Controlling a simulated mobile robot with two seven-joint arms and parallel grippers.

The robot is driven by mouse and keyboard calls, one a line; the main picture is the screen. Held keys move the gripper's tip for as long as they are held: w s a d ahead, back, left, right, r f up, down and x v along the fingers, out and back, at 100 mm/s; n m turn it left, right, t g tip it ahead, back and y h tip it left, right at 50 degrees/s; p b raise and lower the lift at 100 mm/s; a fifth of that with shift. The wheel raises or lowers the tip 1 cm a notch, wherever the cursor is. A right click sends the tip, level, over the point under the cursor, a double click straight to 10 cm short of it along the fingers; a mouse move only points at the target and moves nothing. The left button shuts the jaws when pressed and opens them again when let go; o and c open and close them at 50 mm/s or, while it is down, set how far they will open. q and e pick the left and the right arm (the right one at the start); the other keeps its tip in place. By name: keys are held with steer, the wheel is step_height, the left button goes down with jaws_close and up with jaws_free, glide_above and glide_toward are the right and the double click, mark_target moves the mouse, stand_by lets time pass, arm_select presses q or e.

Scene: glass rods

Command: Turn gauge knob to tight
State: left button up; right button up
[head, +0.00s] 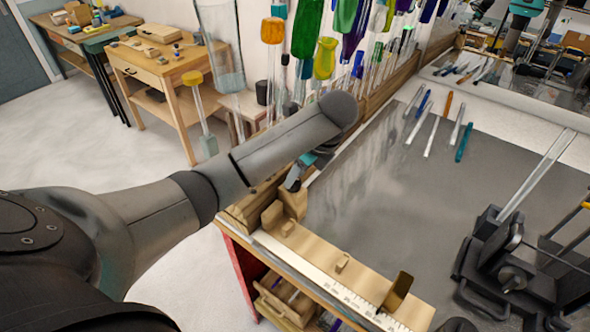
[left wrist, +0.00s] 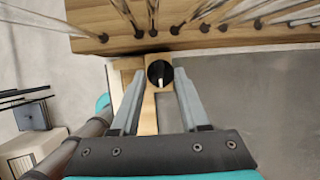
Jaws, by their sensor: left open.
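The gauge knob (left wrist: 160,73) is a round black knob with a pale pointer mark, set on a light wooden block, in the left wrist view. My left gripper (left wrist: 158,78) is open, its two grey fingers apart with the knob between their tips. I cannot tell whether the fingers touch it. In the head view my left gripper (head: 297,174) hangs just above the wooden block (head: 293,203) at the end of the wooden gauge (head: 330,262), which has a white ruler strip. The knob is not clear in the head view. My right gripper is not seen.
A wooden rack (left wrist: 230,38) with glass rods runs close beside the knob. Several rods and pens lie on the grey bench top (head: 375,210). A black clamp-like fixture (head: 510,265) stands at the right. The middle of the bench is clear.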

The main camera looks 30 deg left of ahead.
arm_select(q)
steer(key=shift+d, duration=0.1)
steer(key=shift+c, duration=0.8)
jaws_close()
